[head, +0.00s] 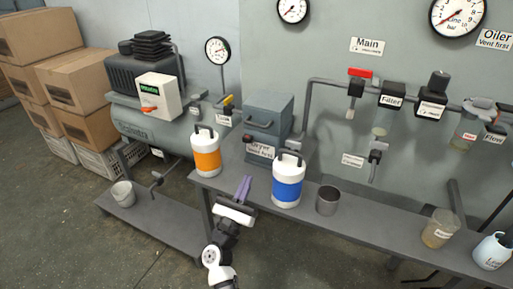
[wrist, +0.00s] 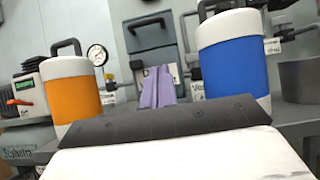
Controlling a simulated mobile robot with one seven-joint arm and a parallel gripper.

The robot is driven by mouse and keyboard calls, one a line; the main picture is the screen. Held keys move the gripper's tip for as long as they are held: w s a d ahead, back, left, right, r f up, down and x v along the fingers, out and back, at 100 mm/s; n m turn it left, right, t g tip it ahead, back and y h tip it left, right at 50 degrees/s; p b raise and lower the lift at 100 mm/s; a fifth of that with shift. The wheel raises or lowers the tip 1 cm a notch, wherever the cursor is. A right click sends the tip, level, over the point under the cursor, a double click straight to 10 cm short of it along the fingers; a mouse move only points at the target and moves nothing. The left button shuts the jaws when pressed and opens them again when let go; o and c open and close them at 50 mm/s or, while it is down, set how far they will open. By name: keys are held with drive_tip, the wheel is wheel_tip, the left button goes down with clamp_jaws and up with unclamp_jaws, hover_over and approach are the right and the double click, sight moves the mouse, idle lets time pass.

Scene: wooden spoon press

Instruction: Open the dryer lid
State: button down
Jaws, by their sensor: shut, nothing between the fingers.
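The dryer (head: 267,121) is a grey-blue box on the bench against the wall, with a handle on the front of its lid (head: 262,107). The lid looks closed. In the wrist view the dryer (wrist: 155,62) stands straight ahead, its handle (wrist: 147,24) near the top. My gripper (head: 243,184) has purple fingers, shut and empty, in front of the bench edge and below the dryer. The fingers (wrist: 158,86) also show in the wrist view, covering the dryer's lower part. They look apart from the dryer.
An orange jug (head: 206,158) stands left of the dryer and a blue jug (head: 287,186) stands in front, to the right. A grey cup (head: 327,200) is beside the blue jug. The compressor (head: 150,95) is at the left. Pipes and valves (head: 357,88) run along the wall.

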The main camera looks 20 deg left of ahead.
drive_tip(key=p, duration=0.3)
approach(266, 114)
wheel_tip(266, 114, down, 4)
drive_tip(key=r+p, duration=0.1)
drive_tip(key=w+r, duration=0.1)
drive_tip(key=w+r+p, duration=0.1)
drive_tip(key=r, duration=0.1)
drive_tip(key=shift+w+d+r+p, duration=0.15)
drive_tip(key=shift+d+p, duration=0.15)
drive_tip(key=shift+d, duration=0.1)
drive_tip(key=shift+w, duration=0.1)
drive_tip(key=shift+r, duration=0.2)
drive_tip(key=shift+r, duration=0.1)
